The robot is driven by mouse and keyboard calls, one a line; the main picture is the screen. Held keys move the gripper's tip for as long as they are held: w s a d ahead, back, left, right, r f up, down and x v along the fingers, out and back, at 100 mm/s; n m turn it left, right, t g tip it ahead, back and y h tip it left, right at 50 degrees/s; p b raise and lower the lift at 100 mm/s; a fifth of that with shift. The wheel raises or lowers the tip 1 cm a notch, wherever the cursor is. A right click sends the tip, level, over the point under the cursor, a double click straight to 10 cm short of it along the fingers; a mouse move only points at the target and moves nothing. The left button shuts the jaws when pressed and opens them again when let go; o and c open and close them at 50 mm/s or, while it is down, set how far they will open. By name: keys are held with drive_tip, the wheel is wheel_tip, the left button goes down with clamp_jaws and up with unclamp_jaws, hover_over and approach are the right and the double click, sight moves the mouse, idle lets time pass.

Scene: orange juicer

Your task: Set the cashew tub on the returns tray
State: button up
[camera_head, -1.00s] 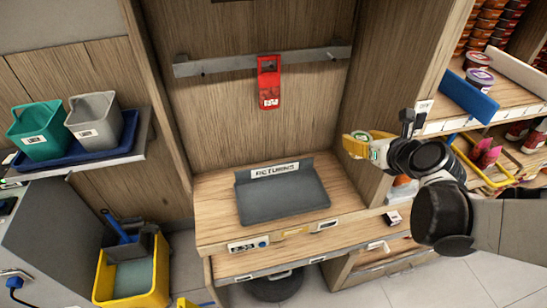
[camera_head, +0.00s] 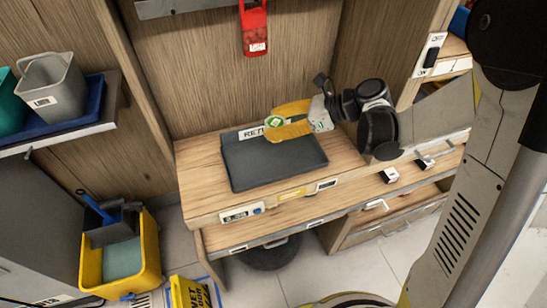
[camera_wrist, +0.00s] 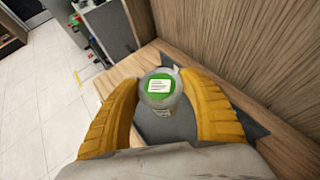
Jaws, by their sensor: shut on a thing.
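The cashew tub is a small pale tub with a green-and-white lid (camera_wrist: 158,86); it shows between the yellow fingers of my gripper (camera_wrist: 162,108) in the wrist view. In the head view my gripper (camera_head: 290,122) is shut on the tub (camera_head: 275,121) above the back right part of the returns tray. The tray (camera_head: 265,172) is dark grey with a raised back lip and a partly covered RETURNS label (camera_head: 252,133). It lies on a wooden counter. The gap between tub and tray is hard to judge.
The wooden counter (camera_head: 200,178) has bare room left of the tray. A red holder (camera_head: 254,28) hangs on the back wall. Grey and green bins stand on a blue tray (camera_head: 92,103) at left. A yellow mop bucket (camera_head: 148,250) stands on the floor below.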

wheel_tip(320, 180, down, 10)
drive_tip(key=b, duration=0.4)
drive_tip(key=shift+r, duration=0.1)
drive_tip(key=shift+f+b, duration=0.2)
drive_tip(key=shift+b, duration=0.25)
drive_tip(key=o, duration=1.2)
drive_tip(key=shift+r, duration=0.1)
